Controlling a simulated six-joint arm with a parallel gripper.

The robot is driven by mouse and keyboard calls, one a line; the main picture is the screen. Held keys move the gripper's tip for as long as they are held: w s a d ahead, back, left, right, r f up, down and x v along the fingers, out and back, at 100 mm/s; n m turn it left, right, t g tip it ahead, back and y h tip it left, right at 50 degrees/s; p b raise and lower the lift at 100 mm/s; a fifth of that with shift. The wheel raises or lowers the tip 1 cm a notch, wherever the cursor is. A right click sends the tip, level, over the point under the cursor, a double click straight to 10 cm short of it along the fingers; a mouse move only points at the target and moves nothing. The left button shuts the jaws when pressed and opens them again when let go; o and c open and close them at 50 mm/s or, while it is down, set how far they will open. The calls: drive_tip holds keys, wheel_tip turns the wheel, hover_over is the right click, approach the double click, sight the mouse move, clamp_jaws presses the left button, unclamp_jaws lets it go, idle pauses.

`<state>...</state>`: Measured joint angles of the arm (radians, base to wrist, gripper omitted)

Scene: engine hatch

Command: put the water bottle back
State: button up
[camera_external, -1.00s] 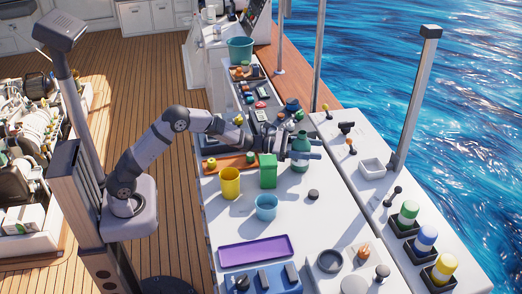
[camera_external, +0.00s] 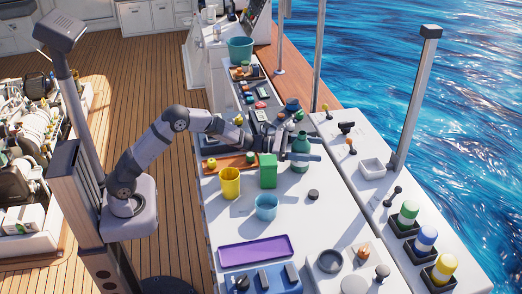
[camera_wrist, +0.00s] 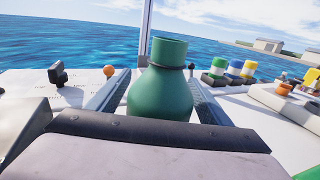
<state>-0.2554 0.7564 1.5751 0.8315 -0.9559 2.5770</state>
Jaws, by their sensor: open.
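The water bottle appears to be the dark green bottle (camera_external: 300,144) with a narrower neck, standing upright on the white counter. It fills the middle of the wrist view (camera_wrist: 160,93), its neck open at the top and a dark ring around it. My gripper (camera_external: 307,155) is level with the bottle's body, reaching in from the left. In the wrist view its two fingers stand apart, one on each side of the bottle, with the bottle between them. The bottle's base is hidden behind my gripper in the wrist view.
A green container (camera_external: 268,171), a yellow cup (camera_external: 229,183) and a light blue cup (camera_external: 266,207) stand close by on the counter. A dark puck (camera_external: 313,194) lies to the front right. Green-, blue- and yellow-banded bottles (camera_external: 425,238) sit in dark holders on the right ledge. A post (camera_external: 415,100) rises there.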

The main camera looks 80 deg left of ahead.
drive_tip(key=b+v, duration=0.3)
drive_tip(key=v, duration=0.9)
